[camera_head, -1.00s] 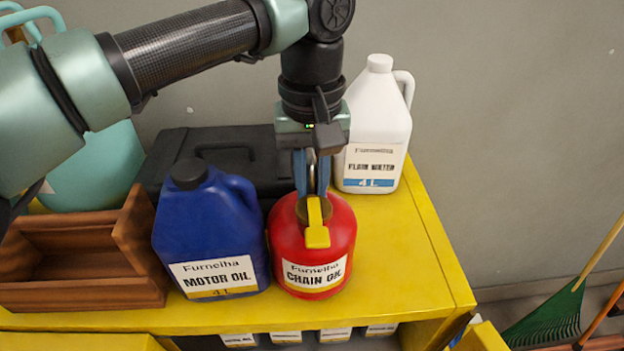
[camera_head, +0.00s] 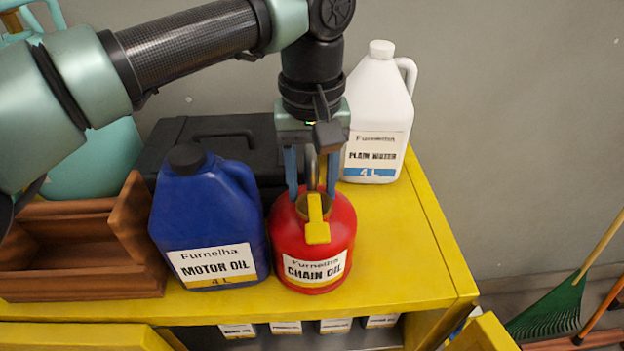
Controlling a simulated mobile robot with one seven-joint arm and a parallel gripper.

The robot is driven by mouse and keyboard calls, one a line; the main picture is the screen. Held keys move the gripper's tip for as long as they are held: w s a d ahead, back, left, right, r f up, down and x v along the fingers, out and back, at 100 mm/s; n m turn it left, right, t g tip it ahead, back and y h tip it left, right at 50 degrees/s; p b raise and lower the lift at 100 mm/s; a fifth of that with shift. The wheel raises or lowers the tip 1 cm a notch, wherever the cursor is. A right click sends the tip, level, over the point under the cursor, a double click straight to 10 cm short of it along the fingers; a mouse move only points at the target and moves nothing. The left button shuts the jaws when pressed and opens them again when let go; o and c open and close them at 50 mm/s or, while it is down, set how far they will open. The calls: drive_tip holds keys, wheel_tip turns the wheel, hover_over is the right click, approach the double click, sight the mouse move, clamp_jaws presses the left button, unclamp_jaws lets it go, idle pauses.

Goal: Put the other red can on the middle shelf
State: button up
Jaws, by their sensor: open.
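A red can (camera_head: 322,250) labelled "Chain Oil", with a yellow spout piece, stands upright on the yellow cabinet top (camera_head: 400,255). My gripper (camera_head: 311,190) points down over the can's top. Its two blue fingers are spread apart, one on each side of the can's neck and handle. I cannot tell whether they touch the can. Below the top, a shelf opening shows the upper parts of several labelled containers (camera_head: 285,328). The middle shelf itself cannot be made out clearly.
A blue "Motor Oil" jug (camera_head: 205,225) stands close left of the can. A white "Plain Water" jug (camera_head: 378,115) is behind right. A black case (camera_head: 205,140) and a wooden tray (camera_head: 75,290) are at left. The cabinet's right side has bare room. A green rake (camera_head: 550,305) leans at far right.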

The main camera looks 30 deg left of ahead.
wheel_tip(320, 180, up, 12)
drive_tip(key=shift+r+b, duration=0.2)
drive_tip(key=shift+b, duration=0.75)
